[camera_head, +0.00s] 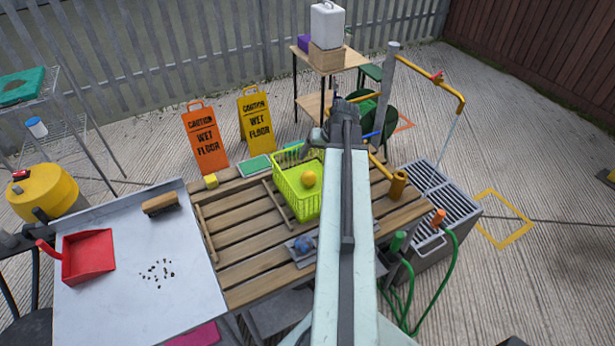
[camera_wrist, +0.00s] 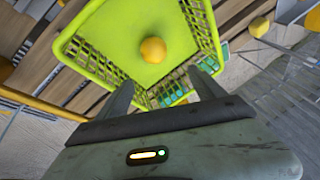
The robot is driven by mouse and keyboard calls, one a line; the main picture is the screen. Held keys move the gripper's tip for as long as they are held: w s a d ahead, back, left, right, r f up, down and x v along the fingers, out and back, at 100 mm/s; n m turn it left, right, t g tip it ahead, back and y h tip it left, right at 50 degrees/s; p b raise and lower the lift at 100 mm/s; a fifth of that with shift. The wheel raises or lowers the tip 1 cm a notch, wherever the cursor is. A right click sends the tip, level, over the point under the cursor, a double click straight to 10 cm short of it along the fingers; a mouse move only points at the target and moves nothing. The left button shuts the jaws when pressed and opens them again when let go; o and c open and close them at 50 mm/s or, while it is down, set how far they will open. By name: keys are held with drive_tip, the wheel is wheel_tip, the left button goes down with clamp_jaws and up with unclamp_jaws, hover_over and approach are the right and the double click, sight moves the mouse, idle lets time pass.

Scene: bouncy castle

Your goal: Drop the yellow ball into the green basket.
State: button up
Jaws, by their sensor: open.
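The green basket (camera_head: 300,207) is a yellow-green mesh basket standing on the slatted wooden table. The yellow ball (camera_head: 309,179) shows inside the basket's outline, against its green interior. In the wrist view the ball (camera_wrist: 153,50) lies within the basket's rim (camera_wrist: 85,70), over the plain green floor. Whether it touches the floor is hard to tell. My gripper (camera_wrist: 165,90) is open and empty, its two fingers apart at the basket's edge, with the ball beyond them. In the head view my arm reaches up past the basket's right side, and the fingers are not clear.
The wooden table (camera_head: 240,250) also holds a yellow block (camera_head: 211,181) and a blue ball (camera_head: 303,245) on a grey holder. Left is a pale table (camera_head: 120,315) with a red dustpan (camera_head: 88,256) and brush. Two wet-floor signs (camera_head: 205,140) stand behind. Green hoses hang at right.

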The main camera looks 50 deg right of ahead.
drive_tip(key=p+v, duration=0.4)
drive_tip(key=v, duration=0.1)
drive_tip(key=shift+s+r, duration=0.15)
drive_tip(key=shift+r, duration=0.15)
